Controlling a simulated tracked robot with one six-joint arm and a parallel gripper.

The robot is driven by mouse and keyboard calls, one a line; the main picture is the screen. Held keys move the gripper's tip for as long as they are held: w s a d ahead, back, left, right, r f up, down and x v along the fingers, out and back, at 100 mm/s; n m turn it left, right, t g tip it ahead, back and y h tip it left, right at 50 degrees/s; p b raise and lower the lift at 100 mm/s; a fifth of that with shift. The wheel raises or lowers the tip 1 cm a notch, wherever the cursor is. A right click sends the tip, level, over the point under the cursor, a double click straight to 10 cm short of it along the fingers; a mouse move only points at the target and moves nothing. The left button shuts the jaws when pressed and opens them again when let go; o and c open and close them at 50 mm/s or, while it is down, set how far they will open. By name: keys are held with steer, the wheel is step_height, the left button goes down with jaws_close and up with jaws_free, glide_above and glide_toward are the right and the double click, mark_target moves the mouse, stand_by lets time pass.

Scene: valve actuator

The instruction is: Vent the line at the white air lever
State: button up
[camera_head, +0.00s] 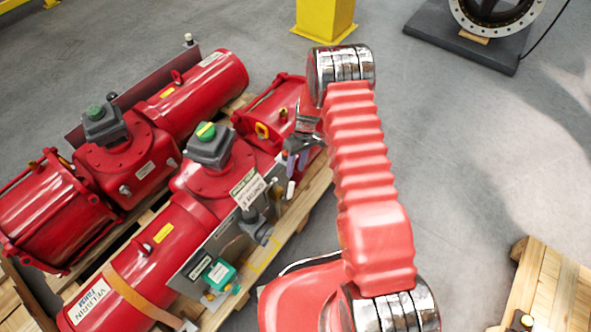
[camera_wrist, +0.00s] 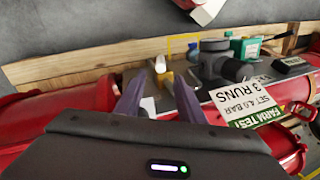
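The white air lever (camera_wrist: 160,64) shows in the wrist view as a small white upright piece with a brass-yellow part beside it, near the edge of a grey panel. In the head view a small white piece (camera_head: 290,190) at the panel's end appears to be the same lever. My gripper (camera_wrist: 158,97) is open, its two dark fingers apart and empty. The lever appears between and beyond the fingertips, with no visible contact. In the head view my gripper (camera_head: 292,164) hangs just above the lever; its fingertips are small there.
Red actuators (camera_head: 145,262) lie on a wooden pallet (camera_head: 296,212). Right of the lever in the wrist view are a grey fitting (camera_wrist: 218,66), a green box (camera_wrist: 246,47) and a printed sign (camera_wrist: 248,103). Open floor (camera_head: 470,170) lies right of my arm.

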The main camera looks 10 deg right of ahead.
steer(key=shift+c, duration=0.4)
steer(key=shift+r, duration=0.15)
steer(key=shift+c, duration=0.8)
steer(key=shift+w+r, duration=0.1)
steer(key=shift+r, duration=0.25)
steer(key=shift+c, duration=0.7)
steer(key=shift+m+t, duration=0.4)
steer(key=shift+t, duration=0.4)
steer(key=r, duration=1.5)
steer(key=shift+w+r, duration=0.2)
steer(key=shift+w, duration=0.1)
jaws_close()
steer(key=s+r+m+t+h, duration=0.1)
steer(key=s+r+t, duration=0.1)
steer(key=s+r, duration=0.9)
steer(key=s+r+m+t+h, duration=0.15)
steer(key=s+r, duration=0.35)
steer(key=r, duration=1.3)
steer(key=s+r+m+t, duration=0.2)
steer(key=s+r, duration=0.1)
steer(key=s, duration=1.1)
steer(key=shift+r, duration=0.3)
steer(key=shift+s+a+t, duration=0.1)
steer(key=shift+a+t, duration=0.05)
steer(key=shift+t, duration=0.1)
